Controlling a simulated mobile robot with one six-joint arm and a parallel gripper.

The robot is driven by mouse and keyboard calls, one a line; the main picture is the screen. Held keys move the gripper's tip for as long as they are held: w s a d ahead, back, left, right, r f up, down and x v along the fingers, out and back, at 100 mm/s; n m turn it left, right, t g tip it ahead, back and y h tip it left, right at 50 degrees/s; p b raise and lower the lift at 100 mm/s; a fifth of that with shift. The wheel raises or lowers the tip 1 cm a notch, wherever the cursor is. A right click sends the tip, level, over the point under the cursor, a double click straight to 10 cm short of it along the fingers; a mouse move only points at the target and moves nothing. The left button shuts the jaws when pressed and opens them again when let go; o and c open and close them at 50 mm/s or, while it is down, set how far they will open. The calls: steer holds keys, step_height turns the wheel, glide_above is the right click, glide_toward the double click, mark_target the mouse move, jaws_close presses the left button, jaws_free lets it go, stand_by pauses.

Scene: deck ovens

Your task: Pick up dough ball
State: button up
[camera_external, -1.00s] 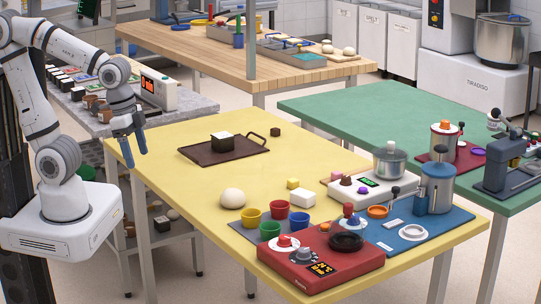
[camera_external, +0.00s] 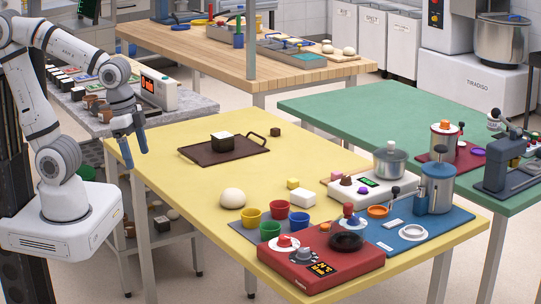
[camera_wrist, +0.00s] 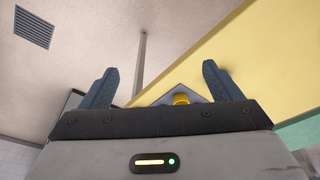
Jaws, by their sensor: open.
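A pale round dough ball (camera_external: 232,198) lies on the yellow table (camera_external: 200,222), behind and left of several small coloured cups. My gripper (camera_external: 134,158) is open and empty at the table's left edge, to the left of the dough ball and higher than it. In the wrist view my gripper (camera_wrist: 160,70) shows its two blue fingers spread apart with nothing between them. The dough ball cannot be made out in the wrist view.
A dark tray (camera_external: 205,158) with a black-and-white block stands behind the ball. A yellow cup (camera_external: 251,217) and a green cup (camera_external: 269,230) stand close to its right. A red device (camera_external: 300,276) sits at the front. The table's left part is clear.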

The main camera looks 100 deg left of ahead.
steer(key=n+g+y+p, duration=0.1)
steer(key=n+p, duration=0.5)
steer(key=n, duration=0.1)
glide_above(232, 190)
steer(key=s+d, duration=0.1)
step_height(232, 190, down, 8)
steer(key=shift+s+d+f, duration=0.1)
steer(key=shift+d+f, duration=0.05)
steer(key=shift+f, duration=0.1)
steer(key=shift+w+a+f+p, duration=0.15)
steer(key=shift+w+a+f, duration=0.05)
steer(key=shift+f, duration=1.1)
steer(key=shift+w+a+f+p, duration=0.2)
steer(key=shift+f, duration=1.15)
steer(key=shift+w+a+f+p, duration=0.15)
steer(key=shift+w+a+f, duration=0.05)
steer(key=shift+f, duration=1.1)
steer(key=shift+c, duration=0.6)
steer(key=c, duration=0.9)
steer(key=shift+c, duration=0.2)
